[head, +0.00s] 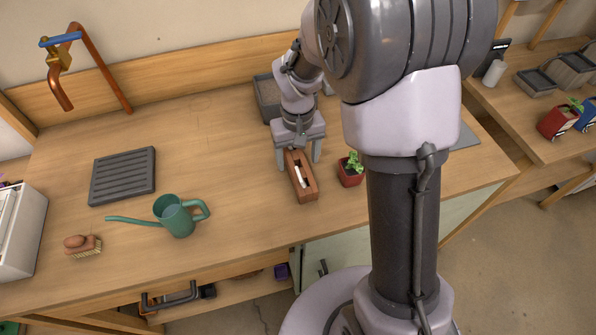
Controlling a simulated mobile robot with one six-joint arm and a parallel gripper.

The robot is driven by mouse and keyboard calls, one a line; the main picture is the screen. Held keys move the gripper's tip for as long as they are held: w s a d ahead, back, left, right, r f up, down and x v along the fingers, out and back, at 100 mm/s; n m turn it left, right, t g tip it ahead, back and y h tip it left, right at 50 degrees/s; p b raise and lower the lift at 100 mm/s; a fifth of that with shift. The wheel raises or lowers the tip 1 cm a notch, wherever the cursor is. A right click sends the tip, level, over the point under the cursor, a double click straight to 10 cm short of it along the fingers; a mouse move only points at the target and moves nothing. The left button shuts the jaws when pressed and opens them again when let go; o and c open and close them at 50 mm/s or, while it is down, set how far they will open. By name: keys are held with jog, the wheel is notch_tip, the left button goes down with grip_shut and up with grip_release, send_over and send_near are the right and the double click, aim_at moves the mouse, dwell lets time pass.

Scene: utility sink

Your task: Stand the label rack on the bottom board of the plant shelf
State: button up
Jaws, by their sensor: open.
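The label rack appears to be the small reddish-brown wooden block (305,191) with white labels in its slot, on the wooden bench top in the head view. My gripper (299,161) points down over its far end, with one finger on each side. The jaws are open, and I cannot tell whether either finger touches the block. I cannot tell for sure which structure is the plant shelf; a low board (232,291) shows under the bench front, and its depth is mostly hidden.
A red pot with a seedling (350,171) stands close right of the rack. A green watering can (174,215), a grey ridged tray (123,176) and a brush (83,246) lie to the left. A soil tray (267,98) is behind my gripper. Bench between is clear.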

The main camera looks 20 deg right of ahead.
aim_at(301, 161)
notch_tip(301, 161, down, 3)
jog(key=shift+s+f+b, duration=0.1)
jog(key=shift+f+b, duration=0.05)
jog(key=shift+b, duration=0.3)
jog(key=shift+r, duration=0.2)
jog(key=shift+c, duration=0.4)
grip_shut()
jog(key=shift+r, duration=0.1)
jog(key=shift+r+p, duration=1.3)
jog(key=shift+r, duration=0.5)
jog(key=s+p, duration=0.1)
jog(key=s, duration=0.4)
jog(key=s+a+r, duration=0.1)
jog(key=s, duration=0.4)
jog(key=s+p, duration=0.1)
jog(key=s, duration=0.5)
jog(key=shift+a+r+p, duration=0.15)
jog(key=shift+a+p, duration=0.15)
jog(key=shift+a, duration=0.05)
jog(key=w, duration=0.4)
jog(key=w+d, duration=0.1)
jog(key=w, duration=0.8)
jog(key=shift+w+d, duration=0.2)
jog(key=shift+d, duration=0.15)
